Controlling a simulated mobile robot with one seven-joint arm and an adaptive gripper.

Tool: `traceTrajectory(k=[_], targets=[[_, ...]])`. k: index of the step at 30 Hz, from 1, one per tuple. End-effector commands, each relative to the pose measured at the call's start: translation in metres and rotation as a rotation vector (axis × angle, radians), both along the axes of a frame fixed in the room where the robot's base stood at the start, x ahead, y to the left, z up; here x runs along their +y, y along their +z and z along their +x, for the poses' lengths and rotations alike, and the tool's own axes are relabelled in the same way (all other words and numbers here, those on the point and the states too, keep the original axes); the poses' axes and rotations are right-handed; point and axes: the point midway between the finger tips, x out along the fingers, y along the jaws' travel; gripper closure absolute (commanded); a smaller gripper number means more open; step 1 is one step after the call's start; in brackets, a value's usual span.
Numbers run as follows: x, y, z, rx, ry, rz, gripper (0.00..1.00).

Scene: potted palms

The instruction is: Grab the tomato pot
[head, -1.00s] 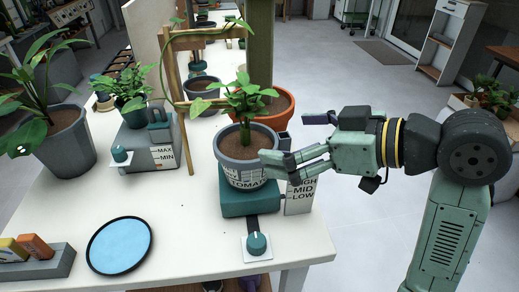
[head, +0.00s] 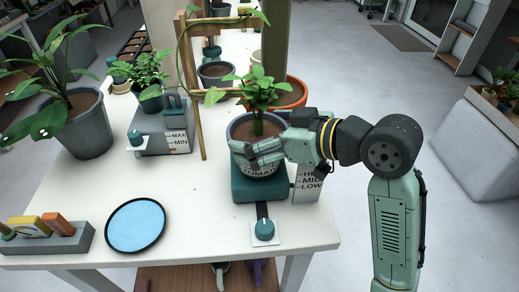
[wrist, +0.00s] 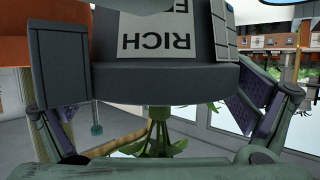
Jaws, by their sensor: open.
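The tomato pot (head: 264,169) is grey, with a white label that reads "TOMATO" in part and a leafy green plant (head: 257,95). It stands upright on a teal block (head: 259,189) near the table's right edge. My gripper (head: 250,154) reaches in from the right, its fingers open across the front of the pot and hiding part of it. In the wrist view, which is upside down, the pot's grey rim (wrist: 150,84) and a label reading "RICH" fill the middle. The finger linkages lie to its left and right. I cannot tell whether the fingers touch the pot.
A terracotta pot (head: 296,93) stands close behind. A wooden trellis (head: 197,100) is to the left. A white level sign (head: 308,183) stands right of the block. A dial (head: 264,231) and a blue disc (head: 135,225) lie in front. The table's front middle is partly clear.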

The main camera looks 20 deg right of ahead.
Motion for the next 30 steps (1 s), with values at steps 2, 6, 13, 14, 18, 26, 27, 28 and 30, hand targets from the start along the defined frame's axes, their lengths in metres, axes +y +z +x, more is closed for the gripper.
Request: traceTrajectory(k=[2, 6, 13, 14, 18, 26, 27, 28, 30], targets=[[0.0008, -0.0008, 0.0015, 0.0, -0.001, 0.0, 0.0], [0.0006, -0.001, 0.0015, -0.001, -0.001, 0.0, 0.0], [0.0005, -0.0008, 0.0014, 0.0, -0.001, 0.0, 0.13], [0.0005, -0.0008, 0.0014, 0.0, -0.001, 0.0, 0.15], [0.0004, -0.0008, 0.0014, 0.0, -0.001, 0.0, 0.25], [0.0004, -0.0007, 0.0014, 0.0, -0.001, 0.0, 0.42], [0.0004, -0.0007, 0.0014, -0.001, -0.001, 0.0, 0.45], [0.0004, -0.0007, 0.0014, -0.001, -0.001, 0.0, 0.47], [0.0004, -0.0007, 0.0014, -0.001, -0.001, 0.0, 0.51]])
